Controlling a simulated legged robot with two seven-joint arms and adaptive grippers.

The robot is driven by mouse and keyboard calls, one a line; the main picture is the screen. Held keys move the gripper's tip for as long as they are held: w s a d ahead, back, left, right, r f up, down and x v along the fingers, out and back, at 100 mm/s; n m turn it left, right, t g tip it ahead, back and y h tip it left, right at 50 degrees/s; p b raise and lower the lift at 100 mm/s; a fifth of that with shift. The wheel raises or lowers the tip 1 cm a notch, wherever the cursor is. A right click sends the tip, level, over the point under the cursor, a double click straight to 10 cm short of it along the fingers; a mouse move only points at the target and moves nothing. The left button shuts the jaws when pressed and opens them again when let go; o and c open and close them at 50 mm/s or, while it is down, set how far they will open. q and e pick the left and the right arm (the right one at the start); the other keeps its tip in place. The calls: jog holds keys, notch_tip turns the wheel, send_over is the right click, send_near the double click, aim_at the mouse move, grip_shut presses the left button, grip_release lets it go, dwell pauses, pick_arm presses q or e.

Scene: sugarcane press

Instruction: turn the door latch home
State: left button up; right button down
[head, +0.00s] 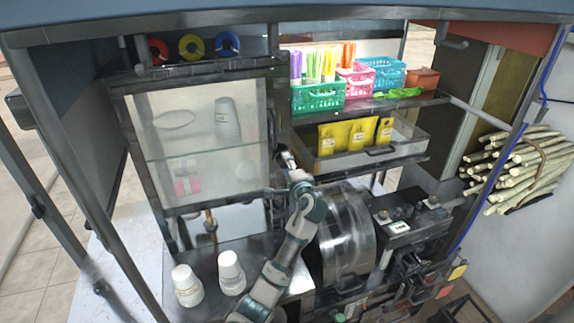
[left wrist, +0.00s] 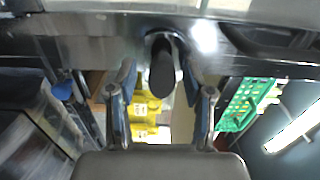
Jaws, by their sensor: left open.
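The cabinet door (head: 135,130) has a dark frame and a clear pane, and looks shut in the head view. The latch (left wrist: 162,68) shows in the left wrist view as a dark rounded handle on a metal plate. My left gripper (left wrist: 160,78) is open, with one finger on each side of the handle; I cannot tell whether they touch it. In the head view the left gripper (head: 286,160) is at the door's right edge and hides the latch. My right gripper is not in view.
White cup stacks (head: 187,285) stand on the counter below the door. Right of the door are a tray of yellow packets (head: 348,134) and a green basket (head: 318,97). A round clear-covered press drum (head: 346,240) sits close right of my left arm.

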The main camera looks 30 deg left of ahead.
pick_arm(q)
jog(key=v, duration=1.1)
jog(key=shift+d, duration=0.2)
jog(key=shift+a, duration=0.1)
jog(key=shift+f, duration=0.15)
